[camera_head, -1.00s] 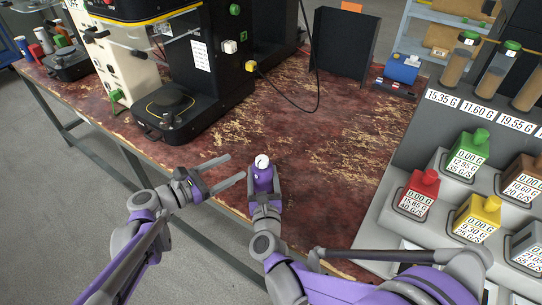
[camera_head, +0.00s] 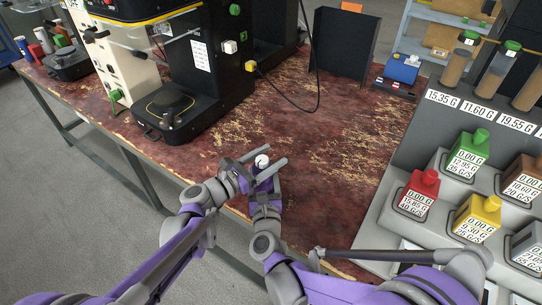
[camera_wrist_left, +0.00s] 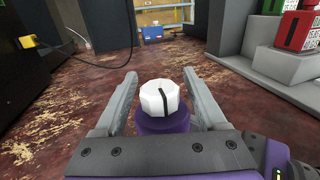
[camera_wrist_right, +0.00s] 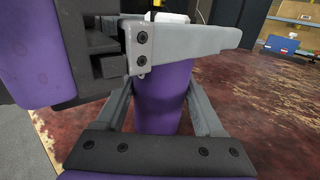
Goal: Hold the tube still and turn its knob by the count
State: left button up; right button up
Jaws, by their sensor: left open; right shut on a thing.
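The white faceted knob (camera_head: 262,161) has a dark line mark across its top and side. It sits on the upright purple tube (camera_wrist_right: 163,105). My right gripper (camera_wrist_right: 160,92) is shut on the tube's body, with one finger on each side. My left gripper (camera_wrist_left: 160,76) is open, its fingers on either side of the knob. Gaps show between the fingers and the knob in the left wrist view (camera_wrist_left: 160,100). In the right wrist view a left finger crosses in front of the tube top and hides most of the knob.
The worn red bench (camera_head: 325,140) is clear beyond the grippers. A black seamer machine (camera_head: 205,80) stands at the back left, with a cable on the bench. A grey stand with red (camera_head: 418,190), green and yellow weight displays is at the right.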

pick_arm(q)
jog(key=shift+w+d, duration=0.2)
jog(key=shift+d, duration=0.05)
grip_shut()
